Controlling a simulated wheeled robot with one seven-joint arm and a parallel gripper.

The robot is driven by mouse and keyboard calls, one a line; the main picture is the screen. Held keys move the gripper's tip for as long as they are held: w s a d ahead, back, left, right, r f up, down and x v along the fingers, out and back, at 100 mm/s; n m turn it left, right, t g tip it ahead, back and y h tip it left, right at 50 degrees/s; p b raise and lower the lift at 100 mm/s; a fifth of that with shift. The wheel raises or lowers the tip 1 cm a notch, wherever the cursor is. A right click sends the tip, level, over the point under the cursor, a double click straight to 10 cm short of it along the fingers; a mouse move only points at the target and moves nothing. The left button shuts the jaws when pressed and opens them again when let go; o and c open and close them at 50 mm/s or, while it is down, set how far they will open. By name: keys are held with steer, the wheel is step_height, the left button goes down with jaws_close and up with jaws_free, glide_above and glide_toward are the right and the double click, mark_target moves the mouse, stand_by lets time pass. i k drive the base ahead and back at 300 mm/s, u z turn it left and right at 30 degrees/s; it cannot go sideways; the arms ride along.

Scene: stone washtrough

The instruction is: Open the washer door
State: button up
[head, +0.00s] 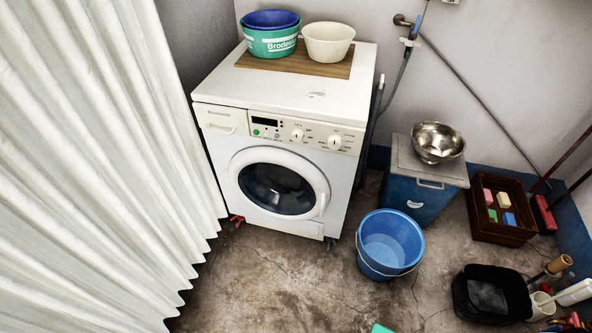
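The white washer (210,85) stands against the back wall in the head view. Its round door (240,160) has a white rim and dark glass, and it looks closed. A handle (322,204) sits on the right side of the door rim. The control panel with two dials is above the door. My gripper is not in view, so I cannot see where it is relative to the door.
A blue bucket (390,240) stands on the floor right of the washer's front. Further right are a blue box (410,195) with a metal bowl (437,142), a brown crate (497,233) and a black tub (468,300). A white curtain (90,150) fills the left. Floor before the washer is mostly clear.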

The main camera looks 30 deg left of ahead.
mark_target(279, 186)
steer(key=k, duration=0.5)
steer(key=u, duration=0.4)
steer(key=i, duration=0.7)
steer(key=u, duration=1.2)
